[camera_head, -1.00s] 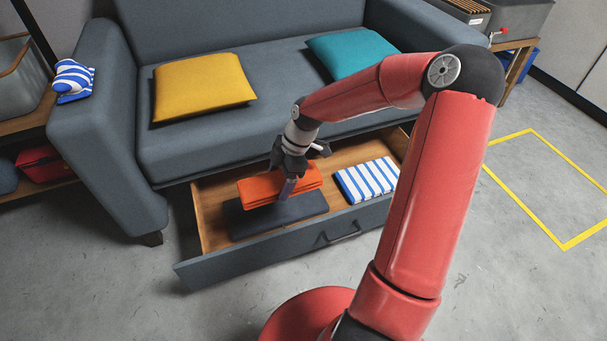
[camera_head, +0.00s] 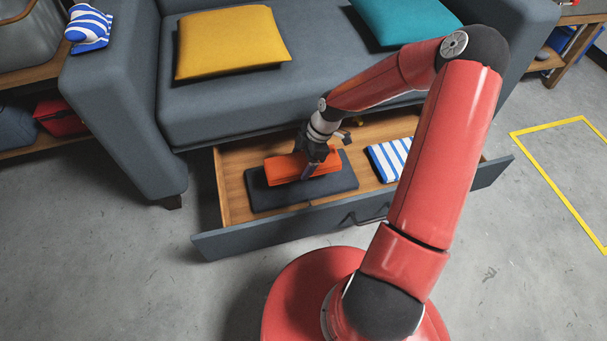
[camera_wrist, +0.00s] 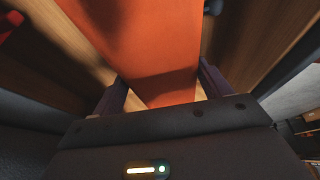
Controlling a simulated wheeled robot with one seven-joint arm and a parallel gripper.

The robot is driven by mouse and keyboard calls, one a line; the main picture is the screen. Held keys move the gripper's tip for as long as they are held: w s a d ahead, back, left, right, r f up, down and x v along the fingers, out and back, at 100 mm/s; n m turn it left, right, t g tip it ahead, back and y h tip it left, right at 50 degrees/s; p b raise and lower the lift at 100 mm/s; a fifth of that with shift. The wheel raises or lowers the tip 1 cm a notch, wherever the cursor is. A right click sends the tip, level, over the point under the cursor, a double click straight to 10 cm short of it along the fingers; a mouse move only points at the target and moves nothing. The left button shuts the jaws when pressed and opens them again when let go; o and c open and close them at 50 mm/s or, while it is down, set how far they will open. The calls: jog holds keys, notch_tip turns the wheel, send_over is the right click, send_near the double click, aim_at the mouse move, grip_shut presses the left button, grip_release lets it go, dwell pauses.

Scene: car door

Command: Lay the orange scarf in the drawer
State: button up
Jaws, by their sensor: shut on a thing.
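The folded orange scarf (camera_head: 288,168) is between the fingers of my gripper (camera_head: 309,170), which is shut on it. The scarf is inside the open drawer (camera_head: 265,238), low over a dark grey folded cloth (camera_head: 265,197). I cannot tell whether the scarf touches the dark cloth. In the wrist view, the scarf (camera_wrist: 155,45) runs between the two fingers of my gripper (camera_wrist: 162,88), with the wooden drawer floor showing beside it. The gripper hides part of the scarf.
A blue-and-white striped folded cloth (camera_head: 388,158) lies in the drawer's right part. The drawer stands out under a grey sofa (camera_head: 330,75) with yellow (camera_head: 232,42) and teal (camera_head: 402,18) cushions. A striped bundle (camera_head: 88,28) rests on the sofa arm.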

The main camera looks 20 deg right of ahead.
notch_tip(320, 180, down, 7)
jog(key=shift+r+b, duration=0.15)
jog(key=shift+b, duration=0.55)
jog(key=o, duration=1.1)
jog(key=shift+c, duration=0.2)
jog(key=shift+r, duration=0.15)
